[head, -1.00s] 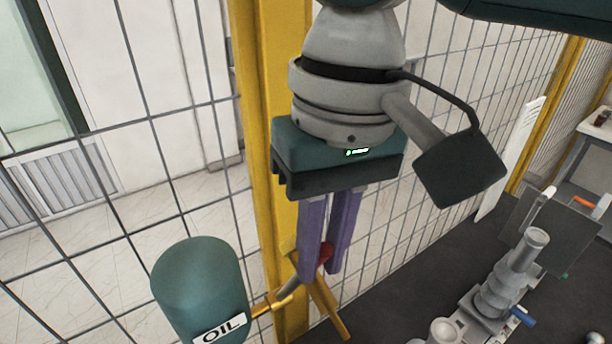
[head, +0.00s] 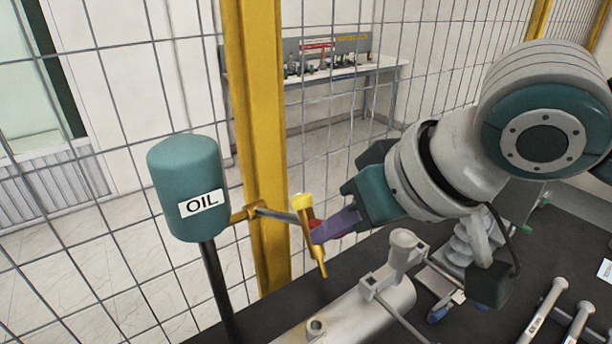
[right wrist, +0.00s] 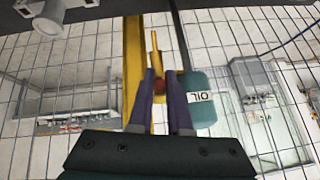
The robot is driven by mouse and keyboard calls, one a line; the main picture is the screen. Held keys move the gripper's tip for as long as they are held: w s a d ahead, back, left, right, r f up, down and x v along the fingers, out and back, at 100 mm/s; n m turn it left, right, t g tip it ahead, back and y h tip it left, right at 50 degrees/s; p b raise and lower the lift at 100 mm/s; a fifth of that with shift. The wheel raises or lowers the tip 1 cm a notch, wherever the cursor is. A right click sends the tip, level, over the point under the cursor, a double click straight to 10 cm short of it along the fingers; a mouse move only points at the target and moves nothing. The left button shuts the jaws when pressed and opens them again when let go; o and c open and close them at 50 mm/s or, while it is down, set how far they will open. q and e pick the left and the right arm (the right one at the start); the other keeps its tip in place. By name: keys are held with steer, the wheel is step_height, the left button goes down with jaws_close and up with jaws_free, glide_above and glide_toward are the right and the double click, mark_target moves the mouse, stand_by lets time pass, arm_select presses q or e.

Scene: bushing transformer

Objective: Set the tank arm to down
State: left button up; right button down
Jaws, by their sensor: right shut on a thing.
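The green oil tank (head: 188,185) with its OIL label stands on a dark post at the left. A short grey bar, the tank arm (head: 278,214), reaches right from its yellow bracket, sloping slightly down. A yellow rod (head: 317,250) with a yellow cap hangs at its end, nearly upright, and a red knob (head: 312,225) sits beside it. My right gripper (head: 322,231) comes in from the right, its purple fingers shut on the red knob. The right wrist view shows the knob (right wrist: 159,86) between the fingers, with the tank (right wrist: 200,98) to the right. My left gripper is out of view.
A yellow fence post (head: 258,110) and wire mesh stand close behind the arm. A grey cylindrical part (head: 375,305) lies on the dark table below my gripper. Grey rods (head: 550,305) lie at the lower right. A bench (head: 345,75) is beyond the fence.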

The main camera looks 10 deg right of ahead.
step_height(320, 180, down, 11)
steer(key=s+d+t+y+b, duration=0.1)
steer(key=t+b, duration=0.3)
steer(key=b, duration=0.7)
steer(key=shift+s+d+t+y, duration=0.3)
steer(key=shift+s+y, duration=0.4)
steer(key=shift+y, duration=0.2)
steer(key=shift+a+r, duration=0.1)
steer(key=c, duration=1.1)
jaws_free()
steer(key=shift+w, duration=0.1)
steer(key=shift+o, duration=1.3)
